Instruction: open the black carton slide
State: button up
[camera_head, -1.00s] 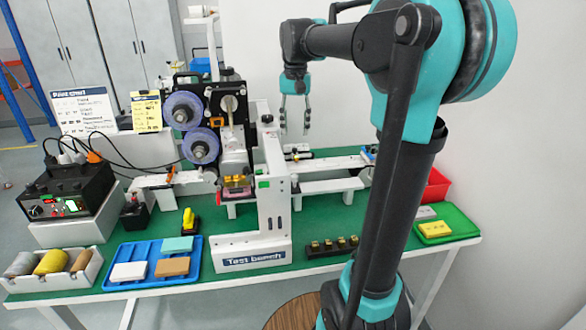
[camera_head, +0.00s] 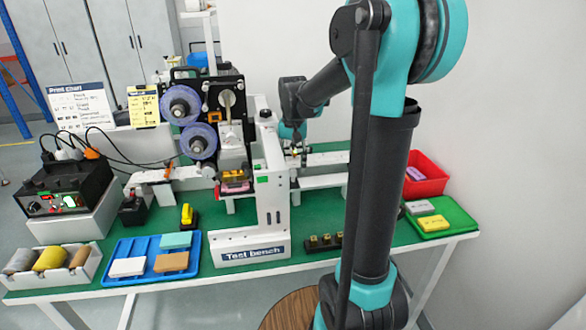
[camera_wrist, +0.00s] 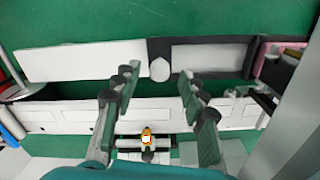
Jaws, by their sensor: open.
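In the wrist view, my gripper (camera_wrist: 160,85) is open and empty, its two fingers apart above the white rails. A black framed piece (camera_wrist: 158,52) interrupts the far rail, with a pale round knob (camera_wrist: 160,70) at its near edge, seen between the fingertips. It looks like the black carton slide, but I cannot tell for certain. No contact with the fingers shows. In the head view, my gripper is low behind the white test bench frame (camera_head: 271,190), its fingertips mostly hidden, and the slide cannot be made out.
The white rail (camera_head: 325,159) runs right of the frame, and the printer with purple reels (camera_head: 198,142) stands left. A small orange and white fitting (camera_wrist: 147,137) sits on the near rail. A red bin (camera_head: 428,186) and green tray (camera_head: 462,222) stand right; a blue tray (camera_head: 120,250) lies front left.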

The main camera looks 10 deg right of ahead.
jog(key=shift+f, duration=0.8)
grip_shut()
